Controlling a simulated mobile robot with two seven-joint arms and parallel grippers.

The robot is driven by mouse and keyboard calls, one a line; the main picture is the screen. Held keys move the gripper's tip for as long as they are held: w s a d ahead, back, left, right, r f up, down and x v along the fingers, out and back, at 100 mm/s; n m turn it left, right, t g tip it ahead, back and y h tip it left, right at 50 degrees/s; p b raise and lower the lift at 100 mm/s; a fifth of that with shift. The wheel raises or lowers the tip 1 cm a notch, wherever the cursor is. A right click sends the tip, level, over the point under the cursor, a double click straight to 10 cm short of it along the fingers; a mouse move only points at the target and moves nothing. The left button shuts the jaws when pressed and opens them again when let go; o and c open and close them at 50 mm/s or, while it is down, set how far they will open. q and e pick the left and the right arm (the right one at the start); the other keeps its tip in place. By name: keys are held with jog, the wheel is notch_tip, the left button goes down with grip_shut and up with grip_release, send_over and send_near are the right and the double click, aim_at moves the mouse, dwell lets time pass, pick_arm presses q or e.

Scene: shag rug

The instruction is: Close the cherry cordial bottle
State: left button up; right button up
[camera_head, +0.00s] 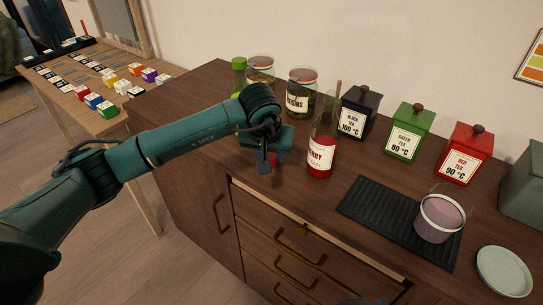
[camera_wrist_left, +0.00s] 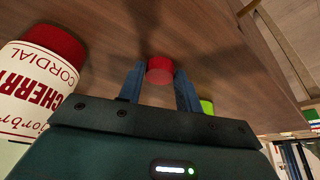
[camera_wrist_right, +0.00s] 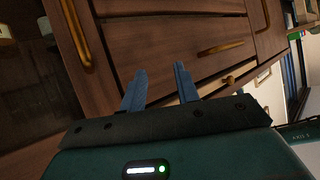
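The cherry cordial bottle (camera_head: 321,150) stands upright on the dark wooden counter, with a white label, red liquid and a slim clear neck. I see no cap on its neck. Its label (camera_wrist_left: 38,85) fills the left of the left wrist view. A small red cap (camera_wrist_left: 160,69) shows between my left gripper's fingertips (camera_wrist_left: 158,72), with slight gaps on both sides; it looks to be on or near the counter. In the head view the left gripper (camera_head: 266,163) is low, left of the bottle, and the cap (camera_head: 273,159) shows partly. My right gripper (camera_wrist_right: 160,75) is open and empty, facing the drawers.
Jars (camera_head: 301,95) and a green-capped bottle (camera_head: 239,64) stand behind my left arm. Black (camera_head: 358,112), green (camera_head: 409,131) and red (camera_head: 465,154) tea tins line the back. A ribbed black mat (camera_head: 385,212) bears a purple cup (camera_head: 438,219). Drawer handles (camera_head: 296,270) project in front.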

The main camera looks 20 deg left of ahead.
pick_arm(q)
jog(key=c, duration=0.5)
jog(key=shift+c, duration=0.2)
notch_tip(320, 180, up, 10)
jog(key=shift+b, duration=0.3)
